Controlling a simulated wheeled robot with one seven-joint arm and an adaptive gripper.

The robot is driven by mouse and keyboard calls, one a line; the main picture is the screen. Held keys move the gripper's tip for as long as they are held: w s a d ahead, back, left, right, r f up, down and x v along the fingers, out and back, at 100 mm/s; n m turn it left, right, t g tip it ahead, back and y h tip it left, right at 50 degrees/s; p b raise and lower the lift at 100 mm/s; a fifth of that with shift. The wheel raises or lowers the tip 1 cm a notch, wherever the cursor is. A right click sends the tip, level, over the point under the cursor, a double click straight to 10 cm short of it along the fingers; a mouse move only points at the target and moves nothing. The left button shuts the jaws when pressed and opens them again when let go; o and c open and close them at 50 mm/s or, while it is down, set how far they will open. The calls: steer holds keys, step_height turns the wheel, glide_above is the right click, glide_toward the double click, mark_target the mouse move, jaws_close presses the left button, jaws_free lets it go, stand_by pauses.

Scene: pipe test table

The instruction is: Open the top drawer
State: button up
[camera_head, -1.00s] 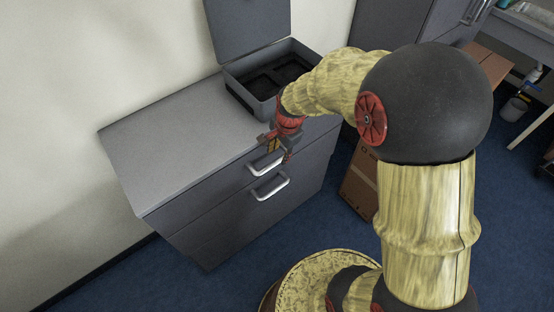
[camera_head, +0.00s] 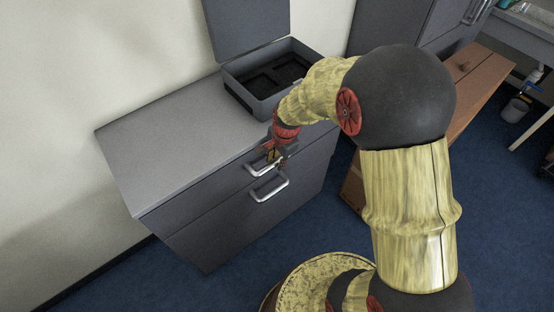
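A grey drawer cabinet (camera_head: 225,215) stands against the wall in the head view. Its top drawer (camera_head: 200,190) looks closed, flush with the front, and carries a light metal handle (camera_head: 256,168). A second handle (camera_head: 268,187) sits just below it on the lower drawer. My gripper (camera_head: 273,160) points down at the right end of the upper handle, at or touching it. The fingers are small and partly hidden by the handle and wrist, so I cannot tell whether they are open or shut on it.
An open grey case (camera_head: 243,95) with a raised lid sits on the cabinet top, behind my wrist. A brown wooden bench (camera_head: 478,85) stands to the right. Blue floor (camera_head: 235,285) lies clear in front of the cabinet.

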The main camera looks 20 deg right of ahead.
jaws_close()
stand_by(0.4)
steer(key=shift+s, duration=0.15)
